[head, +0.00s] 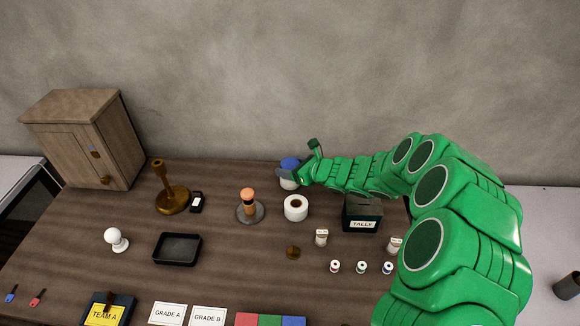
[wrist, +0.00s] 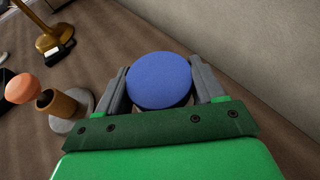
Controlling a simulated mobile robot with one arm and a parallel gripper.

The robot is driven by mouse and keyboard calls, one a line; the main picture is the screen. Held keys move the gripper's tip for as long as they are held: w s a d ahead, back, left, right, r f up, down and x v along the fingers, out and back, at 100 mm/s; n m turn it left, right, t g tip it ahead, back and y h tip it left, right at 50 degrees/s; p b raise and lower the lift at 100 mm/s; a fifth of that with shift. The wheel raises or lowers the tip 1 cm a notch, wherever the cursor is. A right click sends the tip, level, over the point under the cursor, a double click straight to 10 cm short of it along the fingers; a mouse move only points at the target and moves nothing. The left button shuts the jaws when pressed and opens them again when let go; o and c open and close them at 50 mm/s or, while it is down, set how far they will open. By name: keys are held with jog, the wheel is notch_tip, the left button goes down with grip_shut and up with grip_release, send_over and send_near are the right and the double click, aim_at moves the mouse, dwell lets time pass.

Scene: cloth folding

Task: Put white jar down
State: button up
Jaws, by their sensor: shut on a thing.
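The white jar (head: 288,183) has a blue lid and is at the back of the wooden table, near the wall, in the head view. In the wrist view its round blue lid (wrist: 160,82) fills the space between the two grey fingers, and its white body is hidden there. My gripper (head: 287,172) is shut on the jar from the right side. The jar looks upright. I cannot tell whether its base touches the table (head: 130,220).
A white roll (head: 296,208) stands just in front of the jar. A peg stand with an orange top (head: 248,206) and a brass stand (head: 171,190) are to the left. A dark TALLY box (head: 362,216) is under my arm. The back edge left of the jar is clear.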

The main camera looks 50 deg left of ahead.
jog(key=o, duration=1.4)
jog(key=v, duration=1.2)
jog(key=shift+r, duration=0.1)
